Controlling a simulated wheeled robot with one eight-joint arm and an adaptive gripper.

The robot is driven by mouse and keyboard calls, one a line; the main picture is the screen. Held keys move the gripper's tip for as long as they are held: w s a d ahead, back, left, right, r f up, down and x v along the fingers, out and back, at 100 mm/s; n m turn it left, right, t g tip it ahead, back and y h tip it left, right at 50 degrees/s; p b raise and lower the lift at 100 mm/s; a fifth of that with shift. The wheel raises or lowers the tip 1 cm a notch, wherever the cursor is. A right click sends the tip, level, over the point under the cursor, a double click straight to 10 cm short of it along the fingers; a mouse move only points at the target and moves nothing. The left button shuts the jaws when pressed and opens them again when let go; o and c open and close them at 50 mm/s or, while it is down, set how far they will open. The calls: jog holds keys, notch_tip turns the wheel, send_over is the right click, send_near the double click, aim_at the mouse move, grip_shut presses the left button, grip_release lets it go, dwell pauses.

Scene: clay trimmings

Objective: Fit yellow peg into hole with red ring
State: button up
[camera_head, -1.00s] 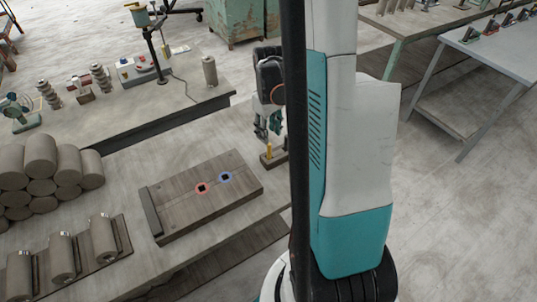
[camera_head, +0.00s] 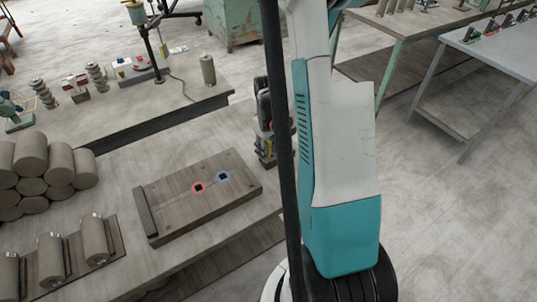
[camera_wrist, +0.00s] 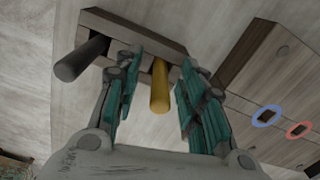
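The yellow peg (camera_wrist: 160,88) stands in a small wooden holder (camera_wrist: 134,32), between the open fingers of my gripper (camera_wrist: 158,105) in the wrist view. A gap shows between the peg and the fingers on both sides. A dark peg (camera_wrist: 80,60) stands in the same holder, outside the fingers to the left. The red ring (camera_head: 198,188) surrounds a dark square hole on the wooden board. It also shows in the wrist view (camera_wrist: 300,137). In the head view my gripper (camera_head: 266,148) is at the holder, partly hidden by my arm.
A blue ring (camera_head: 223,177) surrounds another hole right beside the red one. The wooden board (camera_head: 165,210) lies flat on the table, with a raised bar at its left end. Clay cylinders (camera_head: 30,152) are stacked at the left. The table between holder and board is clear.

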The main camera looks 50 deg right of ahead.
grip_shut()
jog(key=shift+r, duration=0.2)
